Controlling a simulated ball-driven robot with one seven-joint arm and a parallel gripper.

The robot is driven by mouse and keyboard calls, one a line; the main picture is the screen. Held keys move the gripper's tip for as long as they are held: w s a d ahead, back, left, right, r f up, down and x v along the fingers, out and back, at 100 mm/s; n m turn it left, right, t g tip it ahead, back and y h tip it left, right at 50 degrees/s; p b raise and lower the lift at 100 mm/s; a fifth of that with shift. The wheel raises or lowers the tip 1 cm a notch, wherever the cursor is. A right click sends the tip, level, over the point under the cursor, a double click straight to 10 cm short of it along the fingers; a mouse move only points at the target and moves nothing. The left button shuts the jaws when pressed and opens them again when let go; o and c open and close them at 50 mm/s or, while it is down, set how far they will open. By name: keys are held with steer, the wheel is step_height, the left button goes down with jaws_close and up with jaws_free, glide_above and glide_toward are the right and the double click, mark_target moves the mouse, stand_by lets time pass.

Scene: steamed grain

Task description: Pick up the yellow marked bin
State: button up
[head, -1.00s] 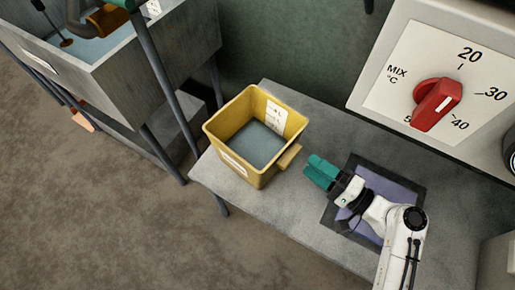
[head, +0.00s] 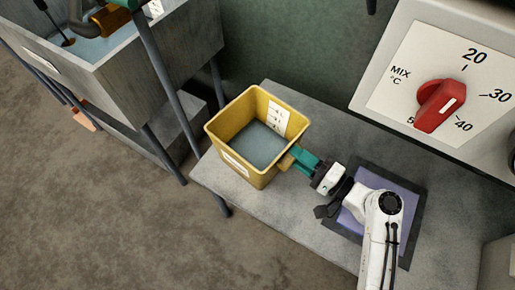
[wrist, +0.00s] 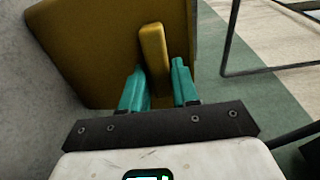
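The yellow bin (head: 222,130) stands upright on the grey table in the head view. It has white labels on its walls and grey-blue content inside. Its handle (wrist: 153,50) sticks out from the wall facing my gripper. My gripper (head: 298,160) has teal fingers and is at that handle. In the wrist view my gripper (wrist: 158,82) is open, with one finger on each side of the handle. A gap shows between the handle and the right finger; whether the left finger touches cannot be told.
The grey table (head: 250,205) has a purple mat with a dark border (head: 408,205) under my arm. A panel with a red dial (head: 438,105) stands behind on the right. A grey basin on legs (head: 185,50) is at the left.

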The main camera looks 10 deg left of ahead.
jaws_close()
stand_by(0.9)
steer(key=shift+r, duration=0.2)
